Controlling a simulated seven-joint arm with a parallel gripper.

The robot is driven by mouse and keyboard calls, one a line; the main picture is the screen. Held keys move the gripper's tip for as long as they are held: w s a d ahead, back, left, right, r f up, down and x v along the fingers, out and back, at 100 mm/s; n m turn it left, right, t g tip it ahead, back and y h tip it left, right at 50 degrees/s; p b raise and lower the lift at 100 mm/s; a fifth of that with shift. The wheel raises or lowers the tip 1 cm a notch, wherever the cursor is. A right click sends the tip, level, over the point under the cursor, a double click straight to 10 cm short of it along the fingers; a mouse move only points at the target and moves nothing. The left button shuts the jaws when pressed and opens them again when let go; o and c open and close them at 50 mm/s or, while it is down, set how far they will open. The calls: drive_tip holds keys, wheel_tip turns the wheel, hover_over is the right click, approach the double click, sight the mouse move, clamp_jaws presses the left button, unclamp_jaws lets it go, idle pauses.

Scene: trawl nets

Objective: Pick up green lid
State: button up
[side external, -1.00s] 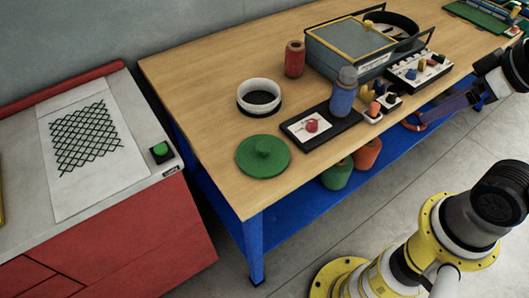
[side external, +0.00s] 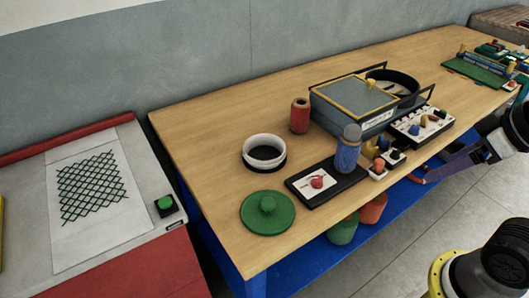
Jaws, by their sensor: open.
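The green lid (side external: 267,212) is a round disc with a raised knob. It lies flat on the wooden table near its front left corner, knob up. My gripper (side external: 418,177) is at the table's front edge, well to the right of the lid, at the end of a purple link. It is open and apart from the lid. Its fingers are small and hard to make out in this view.
A white ring-shaped container (side external: 264,152) stands behind the lid. A dark tray (side external: 345,188) with a blue bottle (side external: 347,152) lies right of it. A red spool (side external: 300,115) and a glass-topped box (side external: 355,98) stand behind. Bare wood surrounds the lid's left side.

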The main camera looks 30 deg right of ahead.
drive_tip(key=shift+c, duration=0.3)
drive_tip(key=shift+c, duration=0.6)
